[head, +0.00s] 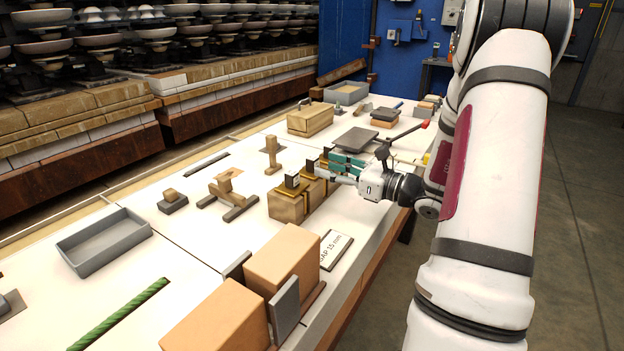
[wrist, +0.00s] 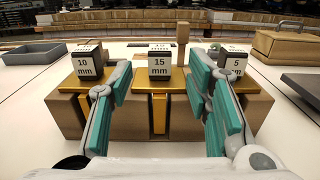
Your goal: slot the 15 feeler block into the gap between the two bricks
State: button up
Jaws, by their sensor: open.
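The 15 mm feeler block (wrist: 159,66) stands upright in the middle of a wooden rack (wrist: 190,122), with a brass-coloured part below its label. The 10 mm block (wrist: 87,66) is to its left and the 5 mm block (wrist: 235,64) to its right. My gripper (wrist: 158,92) is open, its teal-padded fingers on either side of the 15 mm block with space between. In the head view my gripper (head: 338,168) reaches the rack from the right. Two tan bricks, one (head: 284,258) behind the other (head: 216,318), stand at the front; their gap is mostly hidden from this angle.
Grey plates (head: 285,308) flank the bricks, and a "GAP 15 mm" card (head: 335,251) lies beside them. A grey tray (head: 104,240), a green rod (head: 118,315) and small wooden stands (head: 272,155) are on the white table. Clear tabletop lies between rack and bricks.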

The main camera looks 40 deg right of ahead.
aim_at(317, 163)
jog(key=b+x, duration=0.1)
jog(key=x, duration=0.4)
jog(key=shift+w+a, duration=0.1)
jog(key=shift+w, duration=0.2)
jog(key=shift+c, duration=0.6)
grip_shut()
